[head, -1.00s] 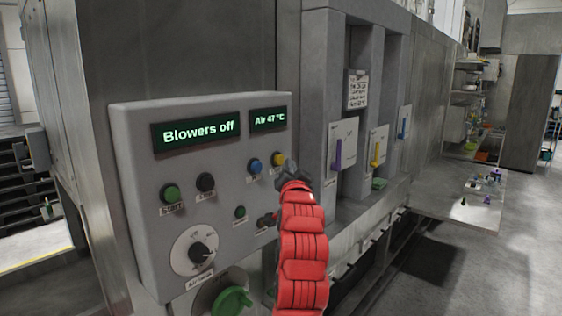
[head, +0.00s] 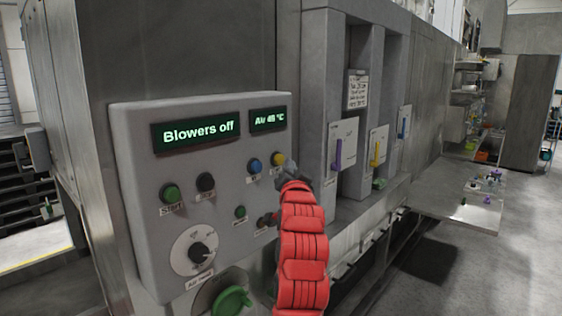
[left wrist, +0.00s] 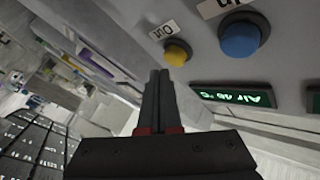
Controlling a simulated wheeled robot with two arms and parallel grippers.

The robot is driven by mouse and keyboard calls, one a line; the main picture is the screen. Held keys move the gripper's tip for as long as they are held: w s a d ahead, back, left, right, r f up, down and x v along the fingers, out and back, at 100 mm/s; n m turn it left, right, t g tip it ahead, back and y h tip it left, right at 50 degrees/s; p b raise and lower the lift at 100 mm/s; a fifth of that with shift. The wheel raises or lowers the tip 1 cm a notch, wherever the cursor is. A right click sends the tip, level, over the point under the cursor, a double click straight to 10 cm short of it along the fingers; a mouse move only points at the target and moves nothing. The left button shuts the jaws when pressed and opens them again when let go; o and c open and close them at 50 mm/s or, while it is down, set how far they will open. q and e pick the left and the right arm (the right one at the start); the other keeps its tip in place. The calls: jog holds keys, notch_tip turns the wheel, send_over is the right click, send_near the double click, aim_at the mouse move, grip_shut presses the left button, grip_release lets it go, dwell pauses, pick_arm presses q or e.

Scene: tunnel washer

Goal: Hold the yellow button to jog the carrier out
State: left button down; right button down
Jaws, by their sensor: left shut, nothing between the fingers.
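The yellow button (head: 278,159) sits at the right end of the button row on the grey control panel (head: 130,130). In the left wrist view the yellow button (left wrist: 177,53) is labelled "Out", beside a blue button (left wrist: 240,38). My left gripper (head: 290,166) is shut and empty, its tips just right of the yellow button in the head view. In the left wrist view my left gripper's tips (left wrist: 159,73) end just short of the button; I cannot tell whether they touch it. My right gripper is not in view.
The panel also carries a green Start button (head: 170,193), a black button (head: 206,182), a dial (head: 199,251) and displays reading "Blowers off" (head: 197,133) and "Air 46 °C" (head: 269,120). Coloured levers stand to the right. A shelf with small items (head: 460,205) juts out beyond.

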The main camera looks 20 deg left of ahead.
pick_arm(q)
jog(key=shift+a, duration=0.1)
dwell(0.8)
jog(key=shift+w+a+b, duration=0.15)
jog(key=shift+a+b, duration=0.15)
jog(key=shift+a, duration=0.05)
jog(key=shift+w+a, duration=0.15)
jog(key=shift+a, duration=0.3)
dwell(2.5)
jog(key=shift+b, duration=0.3)
dwell(3.1)
jog(key=shift+s+d+b, duration=0.3)
jog(key=shift+d+b, duration=0.2)
jog(key=shift+d, duration=0.4)
